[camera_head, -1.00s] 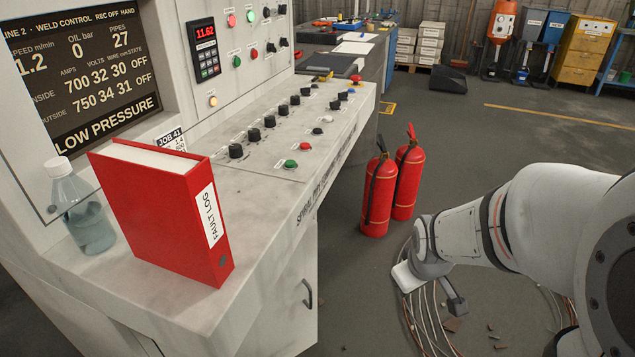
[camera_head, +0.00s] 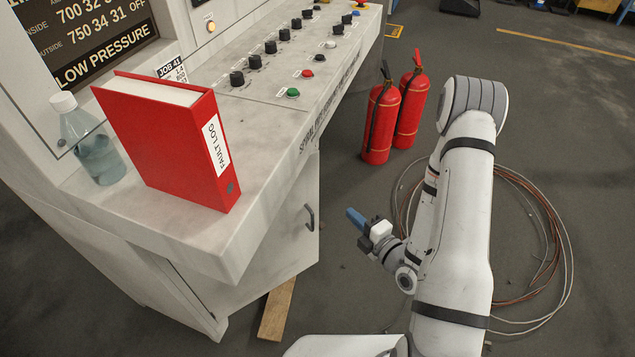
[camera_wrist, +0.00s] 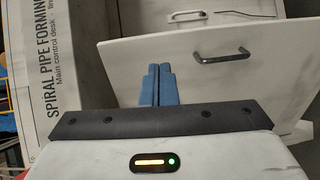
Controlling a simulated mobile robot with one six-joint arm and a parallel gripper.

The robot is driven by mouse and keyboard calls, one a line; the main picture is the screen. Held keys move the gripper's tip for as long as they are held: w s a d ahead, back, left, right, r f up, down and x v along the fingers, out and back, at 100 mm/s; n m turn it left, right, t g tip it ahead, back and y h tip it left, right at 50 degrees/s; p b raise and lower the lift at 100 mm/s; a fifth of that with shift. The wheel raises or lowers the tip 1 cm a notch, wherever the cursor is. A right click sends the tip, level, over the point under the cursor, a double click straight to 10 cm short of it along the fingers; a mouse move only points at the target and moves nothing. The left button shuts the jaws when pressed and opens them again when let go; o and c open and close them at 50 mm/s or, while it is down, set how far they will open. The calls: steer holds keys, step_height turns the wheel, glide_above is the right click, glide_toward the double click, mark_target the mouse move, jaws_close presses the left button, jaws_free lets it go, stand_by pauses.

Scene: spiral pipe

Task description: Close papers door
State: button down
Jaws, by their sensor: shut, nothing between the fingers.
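A pale cabinet door (camera_head: 275,240) with a dark bar handle (camera_head: 310,217) shows under the control desk (camera_head: 262,150). In the wrist view the door (camera_wrist: 130,65) and its handle (camera_wrist: 221,56) are ahead of the fingers. The cabinet inside is hidden.
A red binder (camera_head: 165,145) and a clear bottle (camera_head: 92,140) stand on the desk. Two red fire extinguishers (camera_head: 381,122) stand on the floor beyond my arm. Coiled cable (camera_head: 548,230) lies to the right. A wooden plank (camera_head: 277,310) lies by the cabinet's foot.

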steer(key=t, duration=0.1)
steer(key=b, duration=0.8)
glide_toward(318, 179)
steer(key=x, duration=0.7)
steer(key=shift+w, duration=0.1)
